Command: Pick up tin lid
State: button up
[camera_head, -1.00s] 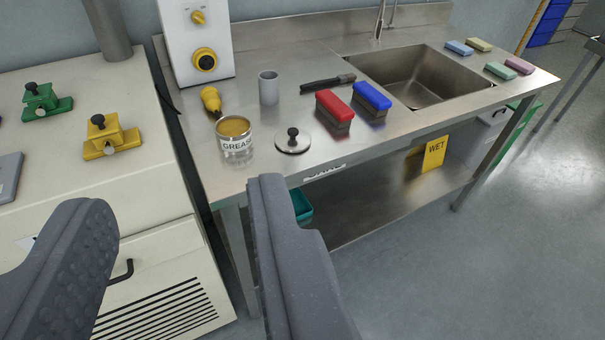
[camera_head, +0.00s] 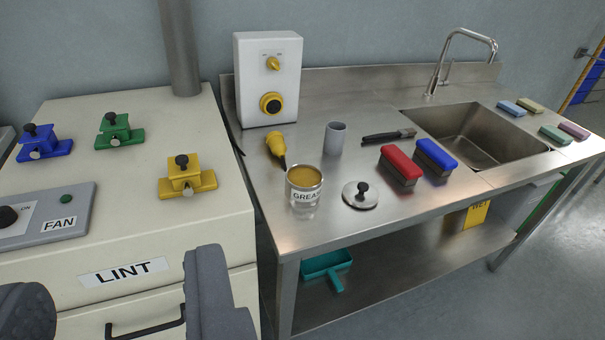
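The tin lid (camera_head: 361,196) is a round silver disc with a black knob. It lies flat on the steel bench, knob up, near the front edge. Just left of it stands the open grease tin (camera_head: 304,189), full of yellow-brown grease and labelled GREASE. My gripper (camera_head: 120,305) shows at the lower left as two thick grey fingers set wide apart, with nothing between them. It is in front of the cream LINT cabinet, left of the lid and nearer to me, and not touching it.
A yellow-handled tool (camera_head: 277,145), grey cup (camera_head: 335,138), dark-handled tool (camera_head: 388,136), red brush (camera_head: 400,164) and blue brush (camera_head: 436,157) surround the lid's back and right. A white control box (camera_head: 267,80) stands behind. The sink (camera_head: 475,135) is at right. Bench front beside the lid is clear.

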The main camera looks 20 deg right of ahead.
aim_at(362, 195)
jog(key=u, duration=0.3)
jog(key=i, duration=1.35)
jog(key=z, duration=0.4)
